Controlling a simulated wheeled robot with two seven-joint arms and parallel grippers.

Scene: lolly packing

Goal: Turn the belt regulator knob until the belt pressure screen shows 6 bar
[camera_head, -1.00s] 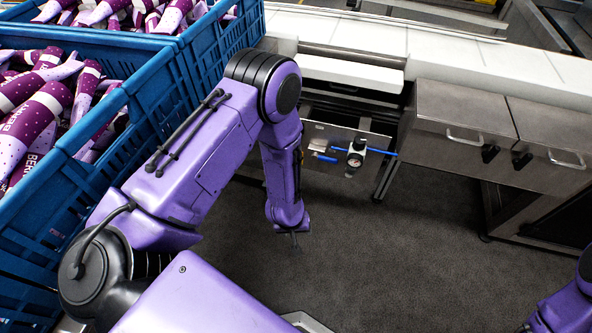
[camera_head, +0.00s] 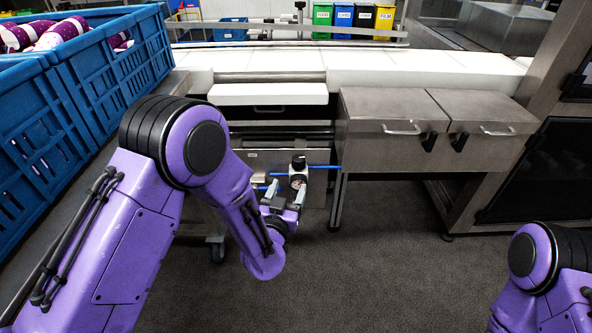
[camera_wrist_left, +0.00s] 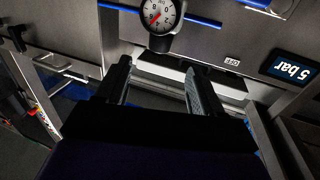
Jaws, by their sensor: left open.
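The regulator knob (camera_head: 299,162) is a black cap above a round white gauge (camera_head: 298,181) on a metal panel under the conveyor. In the left wrist view the scene is upside down; the gauge (camera_wrist_left: 158,14) is at the top and the dark knob (camera_wrist_left: 158,42) just below it. The pressure screen (camera_wrist_left: 293,66) there reads 5 bar; I cannot make it out in the head view. My left gripper (camera_head: 285,194) is open, close in front of the regulator. In its wrist view the fingers (camera_wrist_left: 157,72) are apart with nothing between them, short of the knob. My right gripper is out of view.
Blue tubes (camera_head: 322,167) run from the regulator. A small white label (camera_wrist_left: 232,61) lies near the screen. Steel drawers (camera_head: 400,130) stand to the right. Blue crates (camera_head: 45,120) of purple lollies are at the left. The dark floor (camera_head: 370,270) in front is clear.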

